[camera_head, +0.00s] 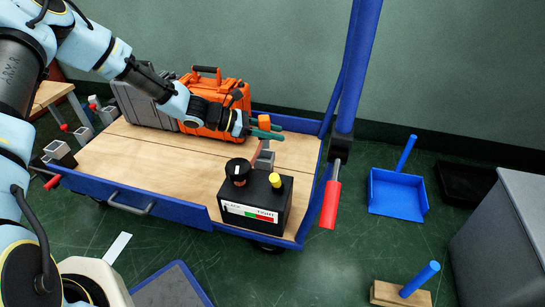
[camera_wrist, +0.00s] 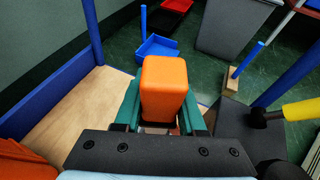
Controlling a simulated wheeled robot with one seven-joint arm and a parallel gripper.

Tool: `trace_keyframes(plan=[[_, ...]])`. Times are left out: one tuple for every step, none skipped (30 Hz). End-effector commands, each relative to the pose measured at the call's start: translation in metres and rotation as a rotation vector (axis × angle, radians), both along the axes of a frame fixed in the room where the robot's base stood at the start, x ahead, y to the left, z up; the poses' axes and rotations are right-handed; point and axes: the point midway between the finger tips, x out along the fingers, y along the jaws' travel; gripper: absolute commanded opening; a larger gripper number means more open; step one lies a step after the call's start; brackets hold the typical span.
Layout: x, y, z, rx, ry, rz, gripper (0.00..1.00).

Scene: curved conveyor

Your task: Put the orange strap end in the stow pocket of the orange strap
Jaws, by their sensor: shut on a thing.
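My gripper (camera_head: 266,128), with green fingers, is shut on an orange strap end (camera_wrist: 165,90), which shows in the wrist view as a rounded orange block between the fingers. In the head view the gripper is above the right part of the cart deck, behind a black box. A brownish-orange piece (camera_head: 257,157) shows below the fingers, beside a small grey post (camera_head: 265,158); I cannot tell if they touch. I cannot make out the stow pocket for certain in either view.
The black box (camera_head: 246,211) has a black knob, a yellow knob and a slack-tight label. An orange case (camera_head: 232,92) and a grey case (camera_head: 140,107) stand at the deck's back. A blue post (camera_head: 357,70) rises at the right.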

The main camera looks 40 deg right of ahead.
Motion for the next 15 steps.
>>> trace_keyframes(plan=[[0.000, 0.000, -0.015, 0.002, 0.002, 0.001, 0.00], [0.000, 0.000, -0.020, 0.001, 0.002, 0.001, 0.00], [0.000, 0.000, -0.026, 0.001, 0.002, 0.001, 0.00], [0.000, 0.000, -0.029, 0.000, 0.001, 0.000, 0.00], [0.000, 0.000, -0.031, 0.000, 0.001, 0.000, 0.00], [0.000, 0.000, -0.034, -0.001, 0.001, 0.000, 0.00], [0.000, 0.000, -0.036, -0.001, 0.001, 0.000, 0.00], [0.000, 0.000, -0.039, -0.001, 0.001, 0.000, 0.00], [0.000, 0.000, -0.044, 0.001, 0.001, 0.000, 0.00], [0.000, 0.000, -0.049, 0.001, 0.001, 0.000, 0.00], [0.000, 0.000, -0.054, 0.001, 0.002, 0.001, 0.00], [0.000, 0.000, -0.060, 0.001, 0.002, 0.001, 0.00], [0.000, 0.000, -0.064, 0.001, 0.001, 0.000, 0.00], [0.000, 0.000, -0.067, 0.000, 0.000, 0.000, 0.00], [0.000, 0.000, -0.069, 0.000, 0.000, 0.000, 0.00]])
